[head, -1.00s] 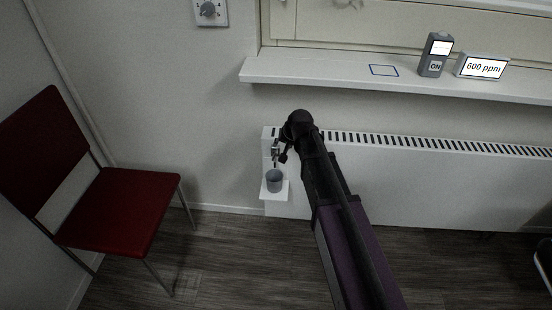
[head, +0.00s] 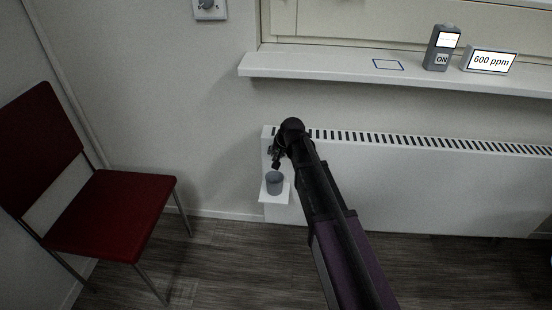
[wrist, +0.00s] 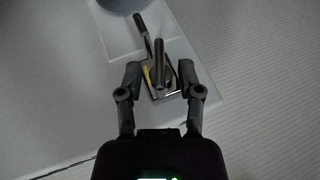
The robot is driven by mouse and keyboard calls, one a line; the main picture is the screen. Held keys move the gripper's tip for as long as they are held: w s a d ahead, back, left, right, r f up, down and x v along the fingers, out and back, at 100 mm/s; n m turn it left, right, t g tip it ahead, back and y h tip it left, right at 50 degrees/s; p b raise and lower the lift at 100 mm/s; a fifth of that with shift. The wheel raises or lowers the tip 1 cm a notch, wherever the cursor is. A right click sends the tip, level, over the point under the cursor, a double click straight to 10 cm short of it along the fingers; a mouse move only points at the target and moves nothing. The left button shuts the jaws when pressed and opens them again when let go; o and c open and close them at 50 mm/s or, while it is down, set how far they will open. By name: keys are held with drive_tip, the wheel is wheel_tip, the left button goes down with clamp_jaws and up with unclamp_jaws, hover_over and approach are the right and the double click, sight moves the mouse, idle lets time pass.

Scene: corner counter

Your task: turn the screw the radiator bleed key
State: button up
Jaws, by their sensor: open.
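The radiator (head: 420,185) is a white panel under the sill. A metal key-like fitting (wrist: 159,62) with an upright bar shows in the wrist view, over a small metal plate (wrist: 166,93) with a yellow mark on its left side. My gripper (wrist: 160,73) is open, with one finger on each side of the fitting. I cannot tell whether either finger touches it. In the head view my gripper (head: 277,159) is at the radiator's left end, above the cup, and my arm hides much of the fitting. The screw itself cannot be made out.
A grey cup (head: 275,184) stands on a small white shelf (head: 267,198) below the fitting. A second metal rod (wrist: 141,31) lies near it. The windowsill (head: 320,69) overhangs above, holding a grey device (head: 441,50) and a "600 ppm" display (head: 490,60). A red chair (head: 110,215) stands left.

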drive_tip(key=shift+w+a+f, duration=0.15)
drive_tip(key=shift+f, duration=0.25)
clamp_jaws()
